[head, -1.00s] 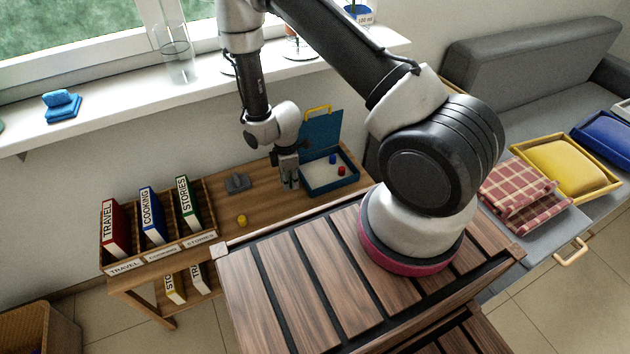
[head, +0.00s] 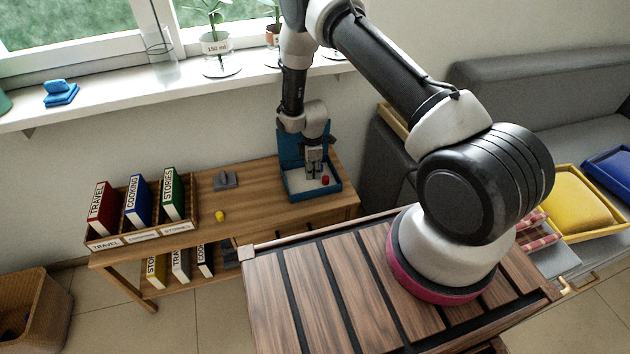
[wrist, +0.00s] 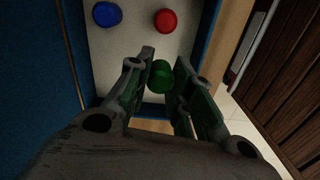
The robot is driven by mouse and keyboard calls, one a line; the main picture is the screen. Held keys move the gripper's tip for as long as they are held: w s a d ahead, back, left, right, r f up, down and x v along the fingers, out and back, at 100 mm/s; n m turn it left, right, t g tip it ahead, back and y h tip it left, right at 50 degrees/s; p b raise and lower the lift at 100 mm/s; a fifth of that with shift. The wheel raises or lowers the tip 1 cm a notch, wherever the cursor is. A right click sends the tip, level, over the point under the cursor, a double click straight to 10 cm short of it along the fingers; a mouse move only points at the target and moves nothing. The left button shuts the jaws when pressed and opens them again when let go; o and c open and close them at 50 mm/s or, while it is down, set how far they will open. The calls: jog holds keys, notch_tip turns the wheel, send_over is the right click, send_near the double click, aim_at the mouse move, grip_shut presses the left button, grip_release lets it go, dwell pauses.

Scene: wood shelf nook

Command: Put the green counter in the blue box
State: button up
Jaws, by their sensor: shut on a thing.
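The blue box (head: 336,188) stands open on the wooden shelf unit, its lid raised at the back and its floor white. In the wrist view its blue wall (wrist: 212,28) borders the white floor. My gripper (head: 314,177) is over the box. In the wrist view my gripper (wrist: 162,88) is shut on the green counter (wrist: 160,76), which sits between the fingertips above the white floor. The counter cannot be made out in the head view. A red counter (wrist: 165,20) and a blue counter (wrist: 107,14) lie inside the box; the red one also shows in the head view (head: 325,180).
A yellow counter (head: 220,216) and a grey object (head: 226,181) lie on the shelf top (head: 255,205), left of the box. A book rack (head: 150,228) stands farther left. The slatted wooden surface (head: 330,290) is in front.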

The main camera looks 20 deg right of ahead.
aim_at(313, 186)
jog(key=shift+f, duration=2.45)
jog(key=shift+f, duration=0.15)
jog(key=o, duration=0.8)
jog(key=shift+c, duration=0.2)
